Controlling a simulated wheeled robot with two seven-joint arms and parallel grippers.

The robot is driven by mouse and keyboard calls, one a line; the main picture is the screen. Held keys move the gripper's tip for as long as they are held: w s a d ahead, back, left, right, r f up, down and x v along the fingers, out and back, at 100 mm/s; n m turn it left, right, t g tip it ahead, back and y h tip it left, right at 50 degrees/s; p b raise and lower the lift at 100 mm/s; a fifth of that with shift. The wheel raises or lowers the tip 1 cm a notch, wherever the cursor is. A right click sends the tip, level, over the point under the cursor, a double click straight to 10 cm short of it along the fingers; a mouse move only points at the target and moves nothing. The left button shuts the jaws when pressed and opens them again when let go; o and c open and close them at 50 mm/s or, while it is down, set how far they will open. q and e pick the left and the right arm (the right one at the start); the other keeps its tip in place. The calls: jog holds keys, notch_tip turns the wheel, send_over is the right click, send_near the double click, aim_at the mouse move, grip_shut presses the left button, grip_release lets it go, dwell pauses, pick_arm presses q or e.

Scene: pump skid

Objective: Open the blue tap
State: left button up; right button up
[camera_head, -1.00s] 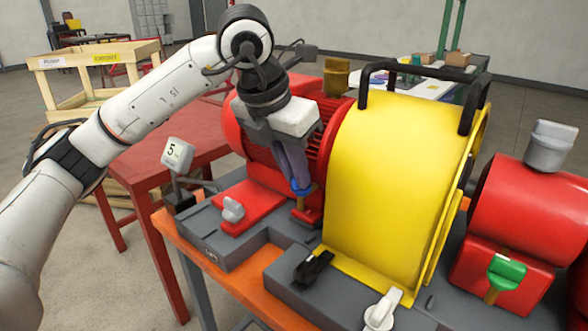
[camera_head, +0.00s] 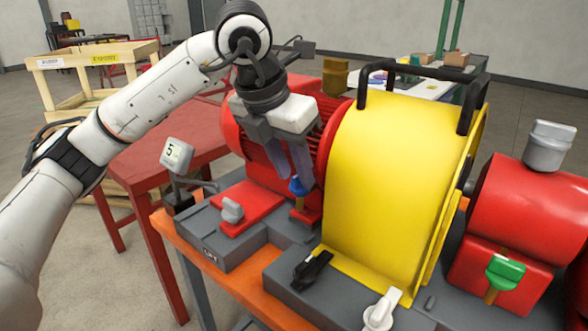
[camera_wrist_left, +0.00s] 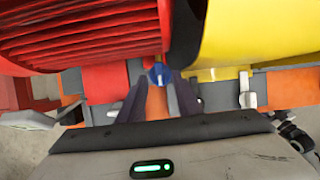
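The blue tap (camera_head: 298,187) sits on a brass stem on a red base, in front of the red ribbed motor and left of the yellow guard. In the left wrist view the blue tap (camera_wrist_left: 159,75) shows as a round blue top with a pale line, between and just beyond the fingertips. My left gripper (camera_head: 291,172) is above the tap with its two fingers spread apart. In the wrist view the left gripper (camera_wrist_left: 158,88) is open and holds nothing. Whether a finger touches the tap I cannot tell. My right gripper is not in view.
The yellow guard (camera_head: 390,180) with black handles stands close right of the gripper. The red motor (camera_head: 250,145) is behind it. A grey knob (camera_head: 232,210), a black lever (camera_head: 312,270), a white tap (camera_head: 382,310) and a green tap (camera_head: 505,271) are nearby. A display reading 5 (camera_head: 176,154) stands left.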

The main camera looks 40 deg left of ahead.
pick_arm(q)
jog(key=p+v, duration=0.1)
jog(key=v, duration=0.8)
jog(key=shift+s+r, duration=0.15)
jog(key=shift+r, duration=0.25)
